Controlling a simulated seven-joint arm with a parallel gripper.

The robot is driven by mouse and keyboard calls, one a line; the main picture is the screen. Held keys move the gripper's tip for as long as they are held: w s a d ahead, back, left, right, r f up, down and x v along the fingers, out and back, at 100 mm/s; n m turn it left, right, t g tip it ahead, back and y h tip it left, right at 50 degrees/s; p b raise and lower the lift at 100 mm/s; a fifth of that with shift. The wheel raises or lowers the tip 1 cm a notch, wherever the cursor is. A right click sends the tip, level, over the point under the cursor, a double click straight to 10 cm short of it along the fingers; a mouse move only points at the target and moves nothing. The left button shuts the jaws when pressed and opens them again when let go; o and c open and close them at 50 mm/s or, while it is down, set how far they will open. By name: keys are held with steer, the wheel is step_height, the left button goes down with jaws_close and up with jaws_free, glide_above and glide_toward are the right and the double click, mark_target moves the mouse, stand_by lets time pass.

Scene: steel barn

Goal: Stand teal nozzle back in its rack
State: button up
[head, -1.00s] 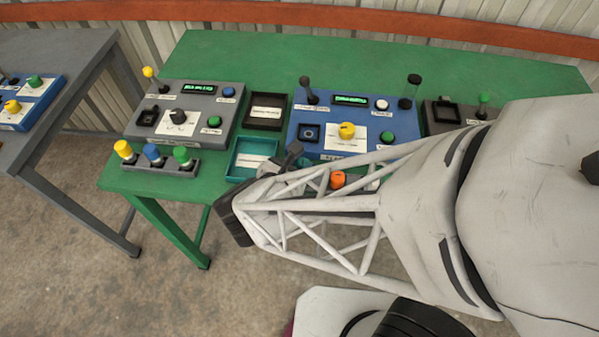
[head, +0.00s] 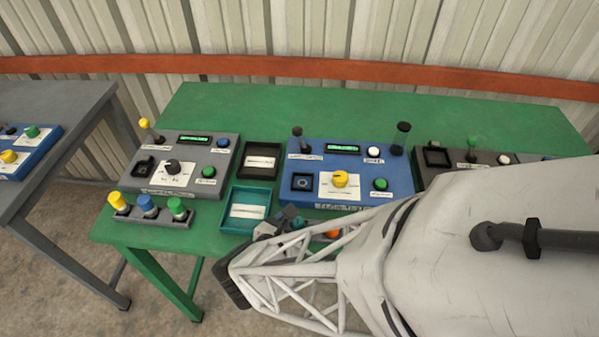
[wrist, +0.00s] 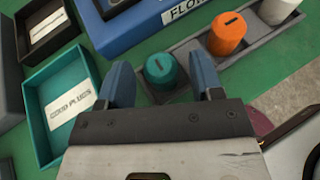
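The teal nozzle (wrist: 164,70) shows in the wrist view with its slotted top facing up. It appears to stand upright in the left end of the grey rack (wrist: 188,52), beside the orange nozzle (wrist: 227,34) and a white one (wrist: 282,8). My gripper (wrist: 163,82) has its two blue fingers on either side of the teal nozzle. A gap shows at the left finger; the right finger is very close, and I cannot tell whether it touches. The nozzle's lower part is partly hidden. In the head view my arm covers most of the rack; the orange nozzle (head: 332,234) peeks out.
A teal-rimmed tray (wrist: 38,81) labelled "GOOD PLUGS" lies left of my gripper. The blue control panel (wrist: 128,30) stands just behind the rack. Left on the green table (head: 222,108) are a grey panel (head: 191,148) and a rack of coloured knobs (head: 180,218).

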steer(key=shift+r, duration=0.15)
steer(key=shift+s, duration=0.1)
steer(key=v, duration=1.1)
steer(key=shift+s+r, duration=0.25)
steer(key=shift+s, duration=0.05)
stand_by(0.6)
steer(key=shift+a, duration=0.15)
stand_by(0.8)
